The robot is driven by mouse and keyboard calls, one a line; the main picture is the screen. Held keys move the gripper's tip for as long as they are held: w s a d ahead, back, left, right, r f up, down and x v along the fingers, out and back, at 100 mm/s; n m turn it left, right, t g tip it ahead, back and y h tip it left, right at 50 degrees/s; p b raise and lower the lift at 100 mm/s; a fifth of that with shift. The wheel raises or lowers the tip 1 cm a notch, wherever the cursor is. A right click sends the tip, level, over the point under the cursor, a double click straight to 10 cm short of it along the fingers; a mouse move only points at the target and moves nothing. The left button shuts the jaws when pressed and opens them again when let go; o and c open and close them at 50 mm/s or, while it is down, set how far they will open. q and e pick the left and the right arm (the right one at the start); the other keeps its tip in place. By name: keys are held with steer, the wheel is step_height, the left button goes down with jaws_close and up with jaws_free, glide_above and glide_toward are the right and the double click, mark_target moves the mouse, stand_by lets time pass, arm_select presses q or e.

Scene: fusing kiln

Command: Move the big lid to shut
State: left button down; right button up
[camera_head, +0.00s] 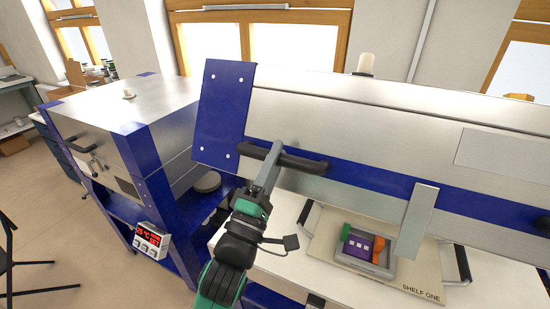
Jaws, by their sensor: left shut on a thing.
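The big lid (370,135) of the kiln is silver with blue edging. It stands raised and tilted over the kiln bed, whose pale surface (300,262) shows below its front edge. A black bar handle (308,164) sits on the lid's front, towards its left end. My left gripper (271,152) is shut on this handle, near the handle's left end. The fingers hide part of the handle. My right gripper is not in view.
Under the lid, a board marked SHELF ONE (423,289) carries a grey tray (392,268) with green, purple and orange pieces. A smaller closed kiln (130,115) stands at left, with a red-lit controller (150,241) below. A flat metal strip (417,222) hangs from the lid.

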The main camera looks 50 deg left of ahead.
arm_select(q)
steer(key=c, duration=0.6)
jaws_free()
steer(key=b+v, duration=0.2)
steer(key=v, duration=0.9)
steer(key=shift+s+d+b, duration=0.15)
steer(key=shift+s+b, duration=0.15)
steer(key=shift+b, duration=0.1)
steer(key=shift+f, duration=0.1)
